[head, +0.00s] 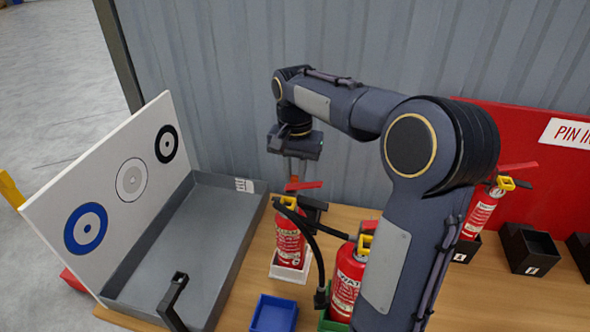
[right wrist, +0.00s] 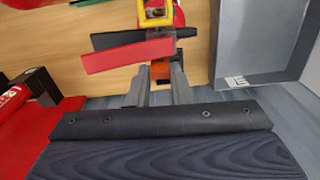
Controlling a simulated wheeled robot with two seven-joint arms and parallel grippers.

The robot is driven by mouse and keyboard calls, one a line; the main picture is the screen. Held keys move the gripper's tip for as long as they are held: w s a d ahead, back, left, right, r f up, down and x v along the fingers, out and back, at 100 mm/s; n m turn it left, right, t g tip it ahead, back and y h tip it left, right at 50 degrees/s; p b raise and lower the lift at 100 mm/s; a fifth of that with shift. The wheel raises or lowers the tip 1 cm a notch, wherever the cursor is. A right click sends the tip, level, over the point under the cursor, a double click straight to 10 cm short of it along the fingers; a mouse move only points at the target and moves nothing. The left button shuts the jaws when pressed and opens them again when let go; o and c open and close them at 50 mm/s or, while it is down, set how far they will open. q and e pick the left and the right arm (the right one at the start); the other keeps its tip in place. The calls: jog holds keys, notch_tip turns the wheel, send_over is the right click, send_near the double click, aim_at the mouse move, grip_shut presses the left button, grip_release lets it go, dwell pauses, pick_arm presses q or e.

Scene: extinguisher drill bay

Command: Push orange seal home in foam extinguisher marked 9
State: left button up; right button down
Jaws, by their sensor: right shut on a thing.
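My right gripper (head: 292,174) points down above a red extinguisher (head: 289,240), which stands in a white holder (head: 290,270). The extinguisher has a yellow pin or ring (head: 286,202), a red lever (head: 303,186) and a black hose. Its label and number are too small to read. In the right wrist view the gripper (right wrist: 161,76) is shut on a small orange seal (right wrist: 160,69), beside the black handle. The red lever (right wrist: 127,55) crosses in front of the left finger. I cannot tell how deep the seal sits.
A red extinguisher marked "WAT..." (head: 345,287) stands in a green holder, partly behind my arm. Another (head: 478,213) stands at the right. A blue holder (head: 273,314) and a black holder (head: 530,249) are empty. A grey tray (head: 215,268) and a target board (head: 110,200) are at left.

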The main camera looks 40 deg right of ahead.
dwell(0.3)
jog(key=c, duration=1.2)
grip_release()
jog(key=shift+c, duration=0.2)
notch_tip(320, 180, up, 8)
jog(key=shift+f, duration=0.1)
jog(key=s+a+f+n+t+y, duration=0.2)
jog(key=s+a+f+n+t, duration=0.1)
jog(key=s+a, duration=0.5)
jog(key=s+a+f+n+t+y, duration=0.1)
jog(key=s+a+f+n, duration=0.5)
jog(key=s, duration=0.6)
notch_tip(320, 180, down, 3)
jog(key=shift+a+r+t+y, duration=0.2)
jog(key=shift+a+t+y, duration=0.2)
jog(key=shift+a+t, duration=0.6)
